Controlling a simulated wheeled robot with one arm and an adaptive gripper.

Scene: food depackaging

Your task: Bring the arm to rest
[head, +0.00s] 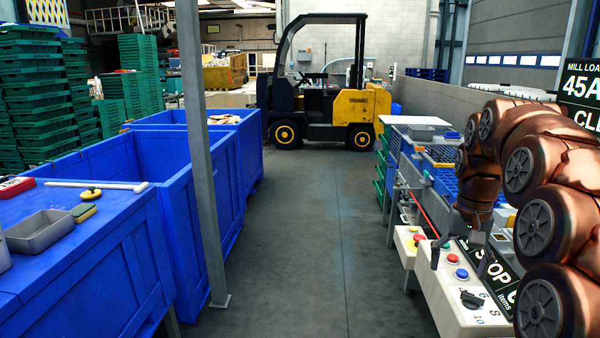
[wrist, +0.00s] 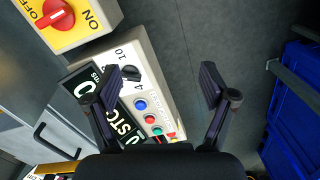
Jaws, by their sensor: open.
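My bronze arm (head: 540,165) curves down at the right of the head view. My gripper (head: 461,258) hangs at its end, pointing down over a control box (head: 447,308). In the wrist view my gripper (wrist: 160,84) has its two black fingers spread wide, with nothing between them. The control box (wrist: 148,70) lies below the fingers, with its dial, coloured buttons and a STOP sign in view. I cannot tell how far above the box the fingertips are.
Blue bins (head: 180,165) and a blue bench (head: 90,245) line the left, behind a grey post (head: 200,160). A yellow forklift (head: 335,100) stands at the back. The aisle floor (head: 310,250) is clear. A red ON/OFF switch (wrist: 55,14) shows in the wrist view.

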